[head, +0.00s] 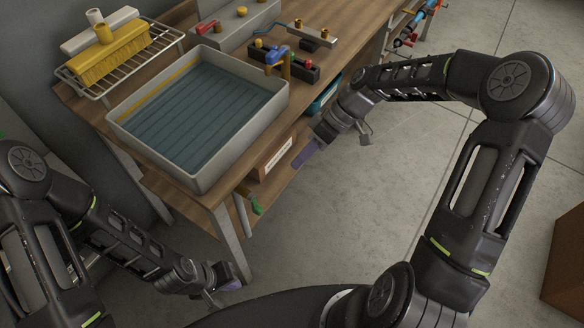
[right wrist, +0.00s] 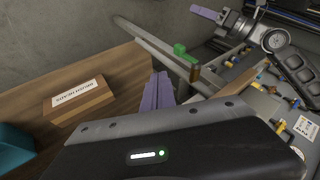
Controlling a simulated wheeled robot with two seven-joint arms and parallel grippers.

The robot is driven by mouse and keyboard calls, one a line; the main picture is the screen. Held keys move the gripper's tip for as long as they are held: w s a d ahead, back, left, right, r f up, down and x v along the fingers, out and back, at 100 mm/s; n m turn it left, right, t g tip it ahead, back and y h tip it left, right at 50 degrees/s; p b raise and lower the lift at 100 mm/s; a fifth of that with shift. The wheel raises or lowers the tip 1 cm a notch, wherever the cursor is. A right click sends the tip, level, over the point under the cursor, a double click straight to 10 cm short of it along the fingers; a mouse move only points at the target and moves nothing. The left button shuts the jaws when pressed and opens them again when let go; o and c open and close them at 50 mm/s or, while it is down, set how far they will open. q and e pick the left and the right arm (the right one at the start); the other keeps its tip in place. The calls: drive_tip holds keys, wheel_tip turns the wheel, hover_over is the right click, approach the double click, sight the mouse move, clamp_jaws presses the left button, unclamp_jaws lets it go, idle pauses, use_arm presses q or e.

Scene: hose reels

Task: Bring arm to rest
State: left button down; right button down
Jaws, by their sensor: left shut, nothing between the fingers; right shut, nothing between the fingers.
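My right arm reaches forward from the right in the head view, bent at the elbow. Its gripper (head: 305,153) points down beside the workbench's front edge, with its purple fingers shut and empty. The same fingers show closed together in the right wrist view (right wrist: 158,92). My left arm hangs low at the left in the head view. Its gripper (head: 230,286) is shut and empty, near the floor in front of the bench leg. The left gripper also shows at the top of the right wrist view (right wrist: 204,12). Neither gripper visibly holds anything.
The wooden workbench (head: 345,15) carries a grey basin (head: 198,180) of water and a rack with a yellow brush (head: 108,58). A box labelled brush heads (right wrist: 78,100) sits on the lower shelf, near my right gripper. A green handle (head: 256,208) hangs below. Open floor lies right.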

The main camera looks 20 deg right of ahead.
drive_tip(key=shift+w+d, duration=0.1)
idle(0.6)
wheel_tip(320, 180, down, 11)
drive_tip(key=a+m+t+h, duration=0.15)
drive_tip(key=m+t, duration=0.25)
drive_tip(key=m, duration=0.5)
drive_tip(key=s+a+f+g+h, duration=0.1)
drive_tip(key=s+a+f, duration=0.3)
drive_tip(key=s, duration=0.5)
drive_tip(key=s+a+f+m+g+h, duration=0.1)
drive_tip(key=s+a+f, duration=0.3)
drive_tip(key=s, duration=0.6)
drive_tip(key=shift+s+f, duration=0.3)
drive_tip(key=shift+f, duration=0.65)
